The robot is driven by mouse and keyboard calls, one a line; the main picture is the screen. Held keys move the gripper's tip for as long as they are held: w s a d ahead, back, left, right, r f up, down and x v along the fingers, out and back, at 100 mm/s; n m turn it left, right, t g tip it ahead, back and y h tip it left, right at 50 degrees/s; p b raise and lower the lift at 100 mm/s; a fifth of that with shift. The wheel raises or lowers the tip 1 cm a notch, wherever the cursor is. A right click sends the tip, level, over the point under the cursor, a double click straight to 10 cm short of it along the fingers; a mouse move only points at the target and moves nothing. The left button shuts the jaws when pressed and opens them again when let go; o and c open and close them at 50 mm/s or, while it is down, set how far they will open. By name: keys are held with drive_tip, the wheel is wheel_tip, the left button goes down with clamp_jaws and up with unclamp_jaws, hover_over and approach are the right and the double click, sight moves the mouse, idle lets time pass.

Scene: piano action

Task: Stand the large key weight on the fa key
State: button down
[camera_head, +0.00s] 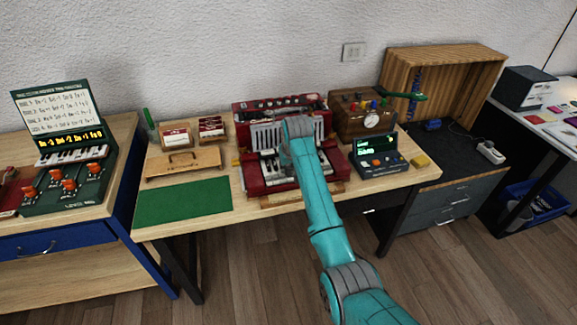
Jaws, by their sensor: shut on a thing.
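The red piano action (257,182) stands on the wooden table, with a short row of white and black keys (325,163) at its front. My teal arm reaches up from the lower right and ends over the piano action, covering the middle of its keys. My gripper is hidden behind my own arm, so its fingers and anything in them do not show. I cannot make out the large key weight. The fa key cannot be told from the other keys at this size.
Left of the piano action are a green mat (183,203) and a wooden tray (183,163) with a handle. The green mat is clear.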

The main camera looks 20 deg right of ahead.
drive_tip(key=shift+f, duration=0.25)
drive_tip(key=c, duration=0.9)
unclamp_jaws()
drive_tip(key=shift+r, duration=0.1)
